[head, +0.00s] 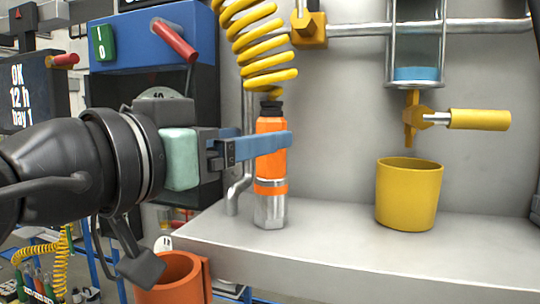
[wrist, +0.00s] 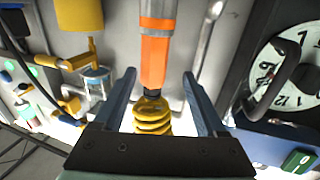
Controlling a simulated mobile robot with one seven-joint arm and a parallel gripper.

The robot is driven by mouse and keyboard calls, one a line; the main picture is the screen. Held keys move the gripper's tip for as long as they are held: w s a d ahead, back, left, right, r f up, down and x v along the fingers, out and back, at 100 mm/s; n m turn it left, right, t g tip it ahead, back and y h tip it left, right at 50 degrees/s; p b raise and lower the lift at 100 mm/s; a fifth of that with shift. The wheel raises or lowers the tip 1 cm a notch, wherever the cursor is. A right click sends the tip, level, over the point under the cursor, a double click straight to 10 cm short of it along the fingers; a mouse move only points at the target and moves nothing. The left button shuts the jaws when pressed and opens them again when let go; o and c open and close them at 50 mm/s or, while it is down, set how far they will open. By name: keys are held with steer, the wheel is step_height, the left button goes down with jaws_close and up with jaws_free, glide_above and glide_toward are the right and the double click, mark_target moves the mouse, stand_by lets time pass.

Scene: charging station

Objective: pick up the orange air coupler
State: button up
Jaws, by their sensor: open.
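The orange air coupler (head: 270,171) stands upright on the grey shelf, with an orange body, a silver lower end and a black top below a yellow coiled hose (head: 265,62). My gripper (head: 288,141) reaches in from the left at the height of its orange body. One blue finger crosses in front of the coupler; the other is mostly hidden. In the wrist view, the coupler (wrist: 155,58) shows between the two spread fingertips of my gripper (wrist: 159,74). Gaps show on both sides, and the fingers are not closed on it.
A yellow cup (head: 408,197) stands on the shelf (head: 330,238) to the right, under a yellow-handled tap (head: 470,119). An orange holder (head: 172,279) hangs at the shelf's left edge. A blue box with a red handle (head: 175,40) is above my gripper. The shelf between coupler and cup is clear.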

steer(key=shift+d+x, duration=0.25)
steer(key=shift+x, duration=0.9)
steer(key=p+x, duration=0.1)
steer(key=x, duration=0.3)
steer(key=shift+d, duration=0.25)
steer(key=shift+s+a, duration=0.1)
steer(key=shift+s, duration=0.05)
steer(key=shift+c, duration=1.2)
jaws_close()
